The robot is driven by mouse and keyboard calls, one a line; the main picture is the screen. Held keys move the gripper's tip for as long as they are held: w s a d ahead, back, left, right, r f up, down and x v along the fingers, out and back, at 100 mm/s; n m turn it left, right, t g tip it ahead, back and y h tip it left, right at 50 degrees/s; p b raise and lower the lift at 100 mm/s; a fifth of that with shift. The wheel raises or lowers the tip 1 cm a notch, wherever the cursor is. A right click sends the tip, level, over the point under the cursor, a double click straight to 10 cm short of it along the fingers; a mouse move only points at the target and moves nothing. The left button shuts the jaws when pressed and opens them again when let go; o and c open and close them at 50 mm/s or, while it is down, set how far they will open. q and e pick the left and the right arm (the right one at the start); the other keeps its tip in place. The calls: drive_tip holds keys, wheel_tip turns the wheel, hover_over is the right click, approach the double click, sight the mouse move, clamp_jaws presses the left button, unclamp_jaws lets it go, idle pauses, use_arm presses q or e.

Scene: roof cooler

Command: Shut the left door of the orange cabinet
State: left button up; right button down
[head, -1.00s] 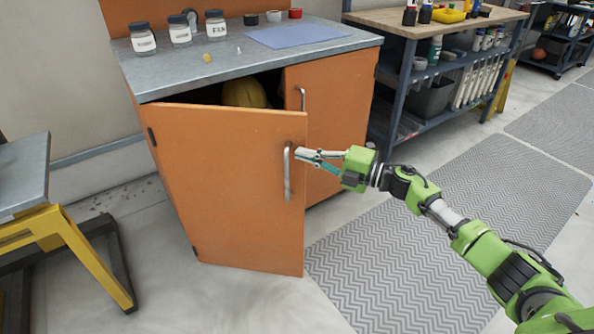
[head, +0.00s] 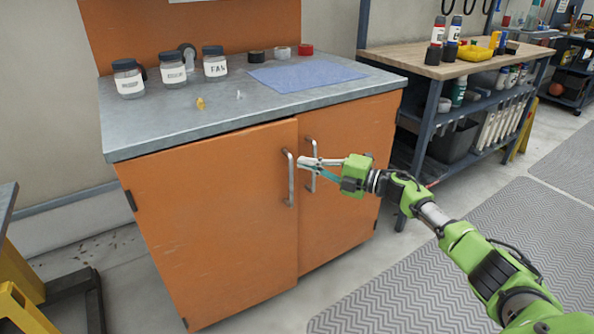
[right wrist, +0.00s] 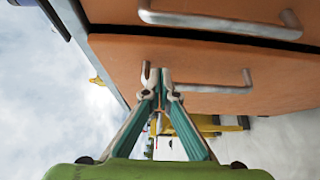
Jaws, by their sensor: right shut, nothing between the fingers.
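The orange cabinet's left door (head: 215,215) stands flush or almost flush with its front in the head view. My left gripper is not in view.
The grey cabinet top (head: 190,110) bears several labelled jars, a blue mat (head: 305,76) and tape rolls. A workbench (head: 440,60) with shelves stands to the right. A yellow-legged stand (head: 20,300) is at the lower left. A patterned floor mat (head: 500,230) lies at the right.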

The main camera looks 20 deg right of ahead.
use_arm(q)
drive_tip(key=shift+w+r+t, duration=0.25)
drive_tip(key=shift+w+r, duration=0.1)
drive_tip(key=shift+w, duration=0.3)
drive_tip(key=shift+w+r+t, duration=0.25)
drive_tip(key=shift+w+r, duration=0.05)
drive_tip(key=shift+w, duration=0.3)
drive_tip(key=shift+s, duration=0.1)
